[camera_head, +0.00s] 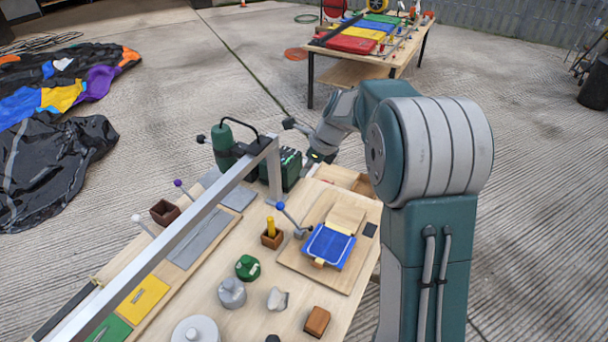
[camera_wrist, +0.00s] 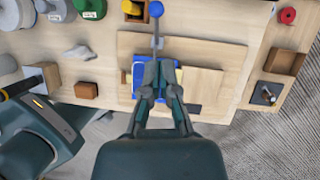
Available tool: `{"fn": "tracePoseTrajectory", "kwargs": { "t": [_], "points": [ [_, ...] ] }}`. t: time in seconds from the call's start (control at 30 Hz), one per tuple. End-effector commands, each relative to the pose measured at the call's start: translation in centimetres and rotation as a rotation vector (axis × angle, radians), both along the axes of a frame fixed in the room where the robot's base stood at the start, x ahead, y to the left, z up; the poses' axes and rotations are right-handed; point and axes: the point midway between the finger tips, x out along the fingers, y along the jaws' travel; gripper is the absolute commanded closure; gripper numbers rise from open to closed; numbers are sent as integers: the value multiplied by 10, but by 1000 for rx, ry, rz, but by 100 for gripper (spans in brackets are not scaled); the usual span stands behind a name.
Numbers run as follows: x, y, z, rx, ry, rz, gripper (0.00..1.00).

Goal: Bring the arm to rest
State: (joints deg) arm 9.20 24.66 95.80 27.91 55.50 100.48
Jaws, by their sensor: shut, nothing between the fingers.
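My gripper (camera_wrist: 159,65) shows in the wrist view, its two fingers drawn together and empty. It hangs above the blue tray-like piece (camera_wrist: 138,78) on a wooden board and hides part of it. In the head view my arm rises at the right, bends at a large grey and teal joint, and reaches over the far end of the workbench. The fingers cannot be made out clearly there. The blue piece (camera_head: 328,247) lies on its board, with a blue-knobbed lever (camera_head: 281,206) beside it.
The workbench (camera_head: 200,295) carries a metal rail (camera_head: 190,232), a dark green machine (camera_head: 225,140), a green weight (camera_head: 247,267), grey pieces and a brown block (camera_head: 316,321). A second table (camera_head: 350,72) stands behind. Crumpled fabric (camera_head: 50,150) lies at left; concrete elsewhere is open.

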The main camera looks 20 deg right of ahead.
Motion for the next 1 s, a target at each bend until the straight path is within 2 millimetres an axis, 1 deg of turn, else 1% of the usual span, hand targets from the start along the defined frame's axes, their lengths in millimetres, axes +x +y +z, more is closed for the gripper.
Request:
{"fn": "tracePoseTrajectory", "kwargs": {
  "t": [0.33, 0.37, 0.47, 0.57, 0.7, 0.87, 0.9, 1.0],
  "points": [
    [-1, 0, 1, -3, -3, 6, 100],
    [-2, 1, 3, -6, -8, 15, 100],
    [-14, 4, 17, -40, -50, 96, 100],
    [-38, 8, 40, -105, -122, 248, 100],
    [-76, 14, 69, -210, -226, 493, 100],
    [-121, 18, 94, -337, -332, 770, 100],
    [-132, 19, 99, -369, -357, 840, 100],
    [-161, 20, 109, -451, -412, 1016, 100]
  ]
}}
